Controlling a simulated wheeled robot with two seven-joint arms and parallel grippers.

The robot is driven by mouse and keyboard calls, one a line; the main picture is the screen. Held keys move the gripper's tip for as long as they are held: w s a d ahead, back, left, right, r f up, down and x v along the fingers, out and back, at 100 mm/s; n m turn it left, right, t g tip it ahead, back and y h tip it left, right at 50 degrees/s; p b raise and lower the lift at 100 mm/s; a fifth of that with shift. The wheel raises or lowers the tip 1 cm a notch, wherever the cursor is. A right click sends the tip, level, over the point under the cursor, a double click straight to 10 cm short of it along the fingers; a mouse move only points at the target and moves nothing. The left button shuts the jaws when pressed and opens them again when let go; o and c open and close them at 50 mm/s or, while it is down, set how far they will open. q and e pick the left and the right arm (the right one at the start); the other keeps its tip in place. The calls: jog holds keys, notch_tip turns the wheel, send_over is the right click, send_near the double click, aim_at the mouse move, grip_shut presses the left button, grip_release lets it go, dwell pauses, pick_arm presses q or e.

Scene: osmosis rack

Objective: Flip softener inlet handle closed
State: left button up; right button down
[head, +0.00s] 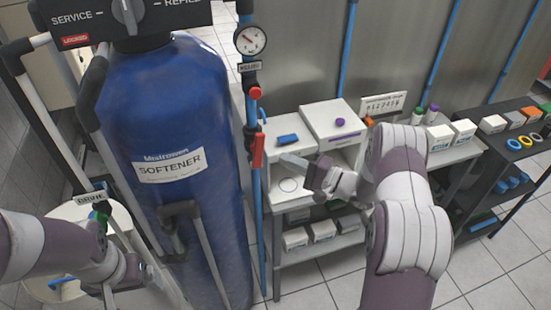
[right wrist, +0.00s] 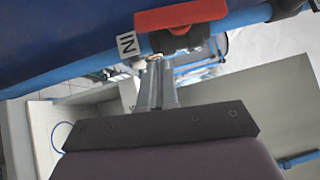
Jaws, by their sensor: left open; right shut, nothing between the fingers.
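The blue softener tank (head: 165,110) stands upright at the left of the head view. On the blue pipe at its right side is a red lever handle (head: 258,150), lying along the pipe. In the right wrist view the red handle (right wrist: 180,14) is close up over a dark valve body, beside a white IN tag (right wrist: 128,45). My right gripper (head: 284,160) is shut and empty, its fingertips a little right of the handle; its fingers (right wrist: 155,68) point at the valve, contact unclear. My left gripper (head: 140,280) is open at the lower left, partly hidden by its wrist.
A pressure gauge (head: 250,40) and a smaller red knob (head: 255,92) sit higher on the same pipe line. A bench with white boxes (head: 332,122) stands behind my right arm. A dark shelf (head: 515,150) is at the far right. A white brine tub (head: 70,212) is at the lower left.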

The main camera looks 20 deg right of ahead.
aim_at(258, 151)
jog(key=a, duration=0.1)
jog(key=a+p, duration=0.1)
jog(key=a, duration=0.2)
jog(key=shift+s+r, duration=0.15)
jog(key=shift+r, duration=0.1)
